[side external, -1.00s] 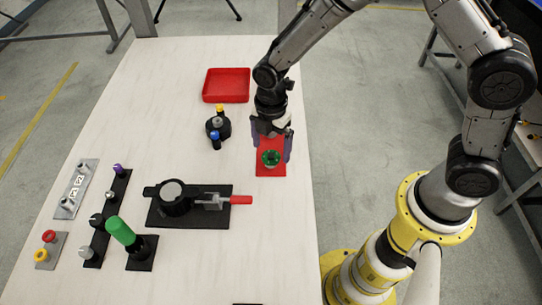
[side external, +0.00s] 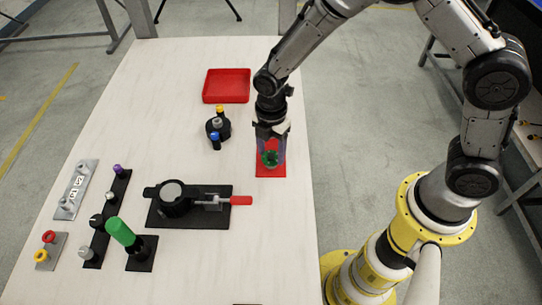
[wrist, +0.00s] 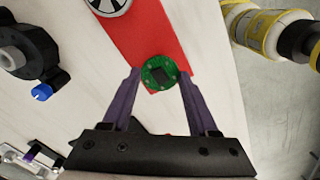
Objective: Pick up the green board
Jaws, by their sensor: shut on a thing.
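The green board (wrist: 160,73) is a small round circuit board with a dark square chip in its middle. In the side view the green board (side external: 270,159) is over the red mat (side external: 278,171), near the table's right edge. My gripper (wrist: 162,77) has its two purple fingers closed in on the board's opposite edges. In the side view my gripper (side external: 270,155) points down over the mat. I cannot tell whether the board touches the mat or is slightly above it.
A red tray (side external: 227,86) lies farther back. A black holder with coloured knobs (side external: 218,129) stands left of my gripper. A black fixture with a red handle (side external: 190,203) is nearer the front. Free table lies between the tray and the red mat.

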